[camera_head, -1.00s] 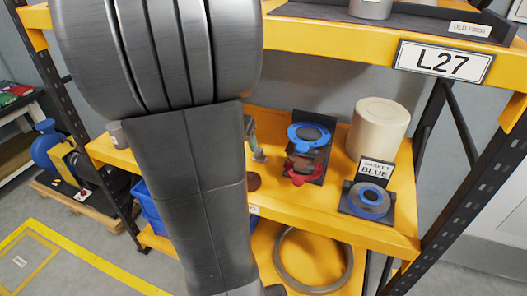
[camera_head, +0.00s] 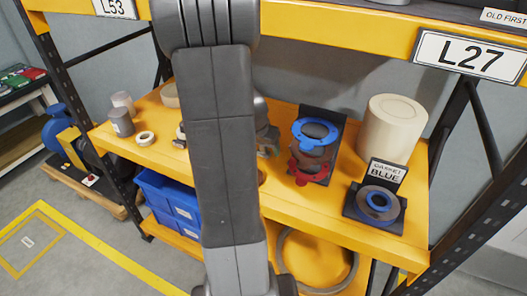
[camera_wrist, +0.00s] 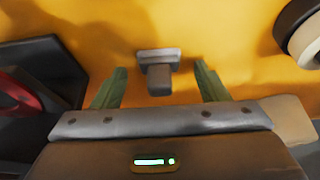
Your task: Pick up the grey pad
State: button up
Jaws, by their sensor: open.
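A small grey piece (camera_wrist: 159,80), which looks like the grey pad, shows in the wrist view on the yellow shelf surface. It has a light grey flat top edge and a darker block in front. My gripper (camera_wrist: 159,67) is open, with one green finger on each side of the grey piece and gaps on both sides. The piece is not gripped. In the head view my arm hides most of the gripper; only a bit of it (camera_head: 267,143) shows at the arm's right edge, and I cannot make out the grey piece there.
A dark stand with blue and red rings (camera_head: 316,133) is right of my gripper. Beyond it are a cream cylinder (camera_head: 392,128) and a blue gasket on a black holder (camera_head: 379,204). Small cups and rings (camera_head: 122,122) are at the left. An upper yellow shelf (camera_head: 360,28) is overhead.

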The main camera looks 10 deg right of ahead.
jog(key=shift+f, duration=0.1)
jog(key=c, duration=1.1)
notch_tip(320, 180, up, 10)
jog(key=shift+r+p, duration=0.1)
jog(key=shift+p, duration=0.85)
jog(key=o, duration=0.3)
jog(key=shift+c, duration=0.9)
jog(key=shift+s, duration=0.1)
